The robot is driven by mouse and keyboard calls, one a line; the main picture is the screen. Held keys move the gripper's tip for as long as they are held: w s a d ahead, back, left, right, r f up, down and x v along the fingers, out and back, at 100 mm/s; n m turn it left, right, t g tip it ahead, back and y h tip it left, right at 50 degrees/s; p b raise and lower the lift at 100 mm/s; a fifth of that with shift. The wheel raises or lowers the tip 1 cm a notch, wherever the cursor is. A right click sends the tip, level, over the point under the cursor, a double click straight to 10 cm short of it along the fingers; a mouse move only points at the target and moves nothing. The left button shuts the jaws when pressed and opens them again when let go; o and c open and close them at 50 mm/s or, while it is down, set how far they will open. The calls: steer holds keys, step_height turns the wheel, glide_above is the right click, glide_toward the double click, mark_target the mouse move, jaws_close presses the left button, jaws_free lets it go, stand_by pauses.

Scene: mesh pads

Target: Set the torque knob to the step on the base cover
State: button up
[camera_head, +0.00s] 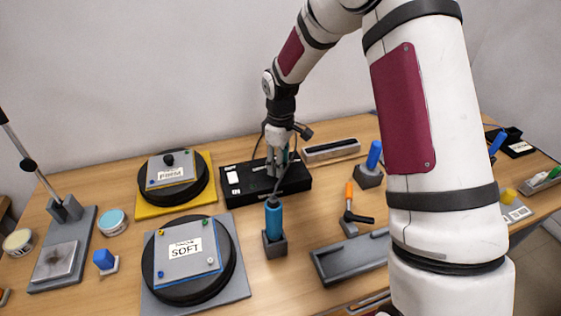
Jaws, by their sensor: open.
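My gripper (277,172) points down at the front of a long black box (296,181) with white labels, near the back of the table. The gripper looks empty. It covers the middle of the box, and I cannot tell whether it touches it. No torque knob can be made out; a knob there may be hidden or too small to see. A blue driver (273,218) stands upright in a grey holder (275,247) in front of the box, with a dark cable rising from it. I cannot tell which part is the base cover or read its step.
A plate marked SOFT (195,268) lies on a round black pad at front left. One marked FIRM (158,181) lies on another behind it. A grey tray (318,262), an orange-handled tool (349,197) and a blue-handled tool (374,154) are to the right.

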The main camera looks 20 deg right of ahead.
step_height(320, 180, up, 12)
stand_by(0.5)
stand_by(0.3)
steer(key=s+r+m+t, duration=0.2)
steer(key=s+r+m, duration=0.3)
steer(key=s+r, duration=0.95)
steer(key=s+f+m+t, duration=0.1)
steer(key=s+m, duration=0.3)
steer(key=s, duration=1.3)
steer(key=shift+f+m+t, duration=0.2)
steer(key=shift+m+t, duration=0.1)
steer(key=shift+t, duration=0.6)
steer(key=shift+d, duration=0.1)
